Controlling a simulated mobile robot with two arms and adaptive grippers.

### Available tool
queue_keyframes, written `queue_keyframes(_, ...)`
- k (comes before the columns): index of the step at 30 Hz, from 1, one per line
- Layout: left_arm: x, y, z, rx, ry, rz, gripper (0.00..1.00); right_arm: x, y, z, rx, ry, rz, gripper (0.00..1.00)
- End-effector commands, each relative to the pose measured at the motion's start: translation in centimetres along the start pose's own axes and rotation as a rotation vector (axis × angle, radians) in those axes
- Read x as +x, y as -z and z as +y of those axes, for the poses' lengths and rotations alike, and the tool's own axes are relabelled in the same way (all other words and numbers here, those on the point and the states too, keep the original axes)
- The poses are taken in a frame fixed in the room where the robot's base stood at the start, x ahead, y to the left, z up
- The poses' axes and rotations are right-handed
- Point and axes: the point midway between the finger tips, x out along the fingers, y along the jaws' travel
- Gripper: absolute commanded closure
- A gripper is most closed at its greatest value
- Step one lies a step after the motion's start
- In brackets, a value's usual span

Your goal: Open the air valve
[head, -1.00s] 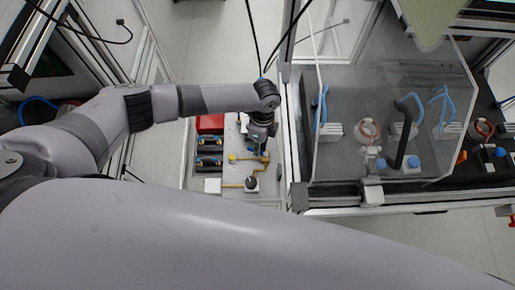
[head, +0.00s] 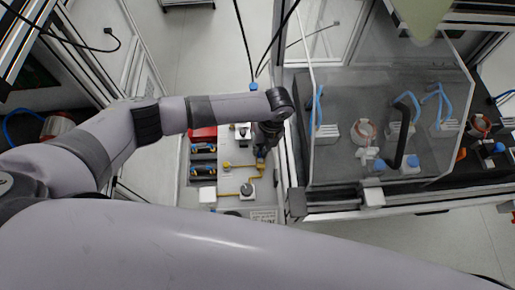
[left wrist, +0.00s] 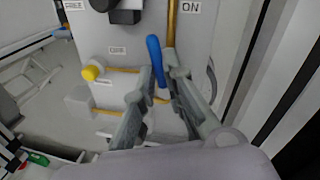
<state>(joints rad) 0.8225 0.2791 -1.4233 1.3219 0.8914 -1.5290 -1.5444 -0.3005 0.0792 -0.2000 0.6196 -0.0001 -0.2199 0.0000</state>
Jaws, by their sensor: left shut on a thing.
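The air valve's blue lever handle (left wrist: 155,60) shows in the left wrist view, standing nearly upright in the picture in front of a grey panel (left wrist: 115,35). In the head view my left gripper (head: 262,158) is over the right side of the panel (head: 225,205), and the handle is mostly hidden. My right gripper is not in view.
A yellow knob (left wrist: 94,72) with brass pipes is left of the handle. A glass-fronted station (head: 390,120) stands close on the right.

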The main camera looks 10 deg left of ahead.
Motion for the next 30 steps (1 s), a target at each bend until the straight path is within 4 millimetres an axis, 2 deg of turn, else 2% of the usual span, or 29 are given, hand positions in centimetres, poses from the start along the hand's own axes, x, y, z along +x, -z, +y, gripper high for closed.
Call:
queue_keyframes(12, -0.33, 0.10, -0.69, 0.215, 0.004, -0.046, 1.00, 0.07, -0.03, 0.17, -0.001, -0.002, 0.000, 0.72)
queue_keyframes(30, -0.35, 0.16, -0.80, 0.258, 0.004, -0.055, 1.00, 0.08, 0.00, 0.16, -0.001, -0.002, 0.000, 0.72)
